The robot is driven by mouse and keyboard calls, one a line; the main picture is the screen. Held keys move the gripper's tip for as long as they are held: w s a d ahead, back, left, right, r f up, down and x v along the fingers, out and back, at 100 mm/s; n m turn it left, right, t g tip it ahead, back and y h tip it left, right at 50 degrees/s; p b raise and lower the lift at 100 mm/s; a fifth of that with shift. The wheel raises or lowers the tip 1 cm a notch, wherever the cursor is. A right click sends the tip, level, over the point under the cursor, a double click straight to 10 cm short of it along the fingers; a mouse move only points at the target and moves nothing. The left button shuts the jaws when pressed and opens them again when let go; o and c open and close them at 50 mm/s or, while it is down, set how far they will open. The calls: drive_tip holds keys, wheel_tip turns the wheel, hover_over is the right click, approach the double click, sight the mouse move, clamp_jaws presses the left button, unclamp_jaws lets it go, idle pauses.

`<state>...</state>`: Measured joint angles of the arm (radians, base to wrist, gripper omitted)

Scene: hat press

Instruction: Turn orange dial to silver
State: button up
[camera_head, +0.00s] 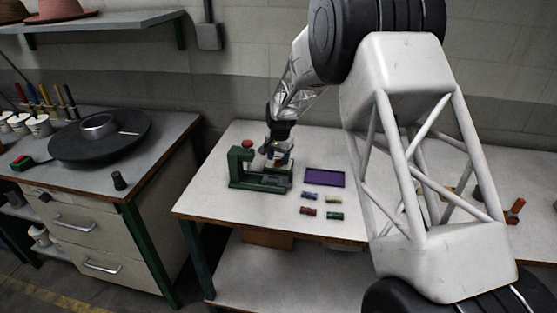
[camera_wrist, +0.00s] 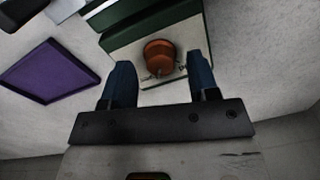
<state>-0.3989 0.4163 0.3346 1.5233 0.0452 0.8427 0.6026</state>
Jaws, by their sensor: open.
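The orange dial (camera_wrist: 159,57) shows in the wrist view on a light plate at the end of the green hat press (camera_wrist: 120,30). In the head view the green press (camera_head: 240,168) stands on the white table. My gripper (camera_wrist: 162,80) is open, its two dark blue fingers on the left and right of the dial's lower edge in the picture, with nothing between them that I can see held. In the head view my gripper (camera_head: 277,155) is over the press and hides the dial. Small marks on the plate are too blurred to read, and I cannot see a silver mark clearly.
A purple tray (camera_head: 324,177) lies right of the press, with several small coloured spools (camera_head: 308,211) in front of it. A red knob (camera_head: 247,144) tops the press. A dark round turntable (camera_head: 70,140) sits on the left bench. The table's front left is clear.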

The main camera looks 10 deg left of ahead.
sight(280, 161)
drive_tip(key=shift+d+r, duration=0.15)
drive_tip(key=shift+r, duration=3.2)
drive_tip(key=shift+s+d+r, duration=0.1)
drive_tip(key=shift+s+d+r, duration=0.1)
drive_tip(key=shift+d+r, duration=0.05)
drive_tip(key=shift+r, duration=0.05)
drive_tip(key=s+d+r+n+t, duration=0.1)
drive_tip(key=s+d+r, duration=0.8)
drive_tip(key=s+d, duration=0.2)
drive_tip(key=s+d+r, duration=0.9)
drive_tip(key=s+d, duration=0.2)
drive_tip(key=d, duration=0.1)
drive_tip(key=s+d, duration=0.4)
drive_tip(key=s, duration=0.6)
drive_tip(key=s+d+f+n+t, duration=0.1)
drive_tip(key=s+d, duration=0.3)
drive_tip(key=s, duration=0.7)
drive_tip(key=s+d, duration=0.4)
drive_tip(key=s, duration=0.7)
drive_tip(key=shift+d+f+h, duration=0.3)
drive_tip(key=shift+d+f, duration=0.05)
